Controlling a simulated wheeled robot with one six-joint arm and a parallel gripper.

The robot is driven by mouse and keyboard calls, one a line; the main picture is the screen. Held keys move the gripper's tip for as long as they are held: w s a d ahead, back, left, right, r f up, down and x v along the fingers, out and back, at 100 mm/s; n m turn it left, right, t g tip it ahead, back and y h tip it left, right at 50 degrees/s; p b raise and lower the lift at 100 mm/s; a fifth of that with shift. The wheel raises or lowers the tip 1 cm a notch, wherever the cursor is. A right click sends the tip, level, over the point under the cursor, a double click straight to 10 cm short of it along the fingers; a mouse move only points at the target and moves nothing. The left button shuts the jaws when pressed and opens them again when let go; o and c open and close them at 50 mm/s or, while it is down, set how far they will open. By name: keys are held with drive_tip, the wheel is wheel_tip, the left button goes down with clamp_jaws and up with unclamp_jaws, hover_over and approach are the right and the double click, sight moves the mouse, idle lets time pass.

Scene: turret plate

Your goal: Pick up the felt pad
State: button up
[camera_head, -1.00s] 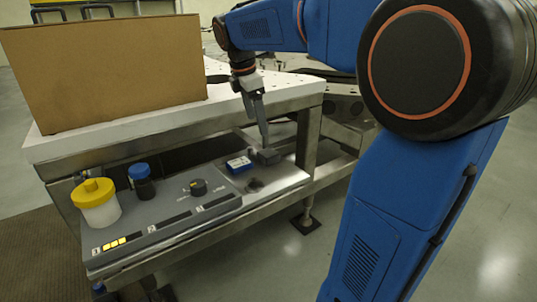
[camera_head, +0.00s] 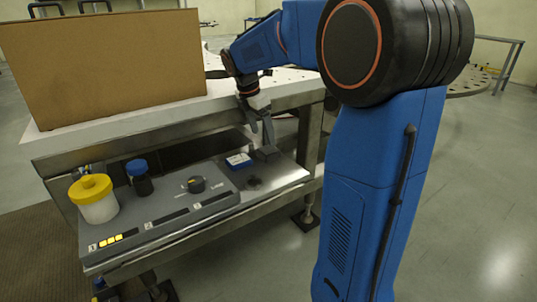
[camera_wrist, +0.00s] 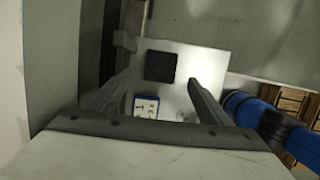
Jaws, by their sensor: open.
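The felt pad (camera_wrist: 160,66) is a flat dark square lying on the pale steel shelf in the wrist view. In the head view I take it to be the dark grey block (camera_head: 267,154) just below my fingers. My gripper (camera_wrist: 160,78) is open and empty, its two fingers pointing down with the pad between and beyond their tips in the wrist view. It also shows in the head view (camera_head: 261,139), above the pad. I cannot tell whether a fingertip touches the pad.
A small blue-and-white box (camera_head: 238,160) lies close to the pad. A round dark spot (camera_head: 254,183) is nearby. A white tabletop (camera_head: 130,121) with a cardboard box (camera_head: 100,70) overhangs.

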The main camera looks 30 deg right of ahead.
sight(268, 149)
drive_tip(key=shift+x, duration=3.65)
drive_tip(key=shift+s, duration=0.1)
drive_tip(key=shift+c, duration=0.3)
drive_tip(key=c, duration=1.1)
drive_tip(key=shift+r, duration=0.1)
wheel_tip(268, 149, up, 18)
drive_tip(key=shift+f, duration=0.1)
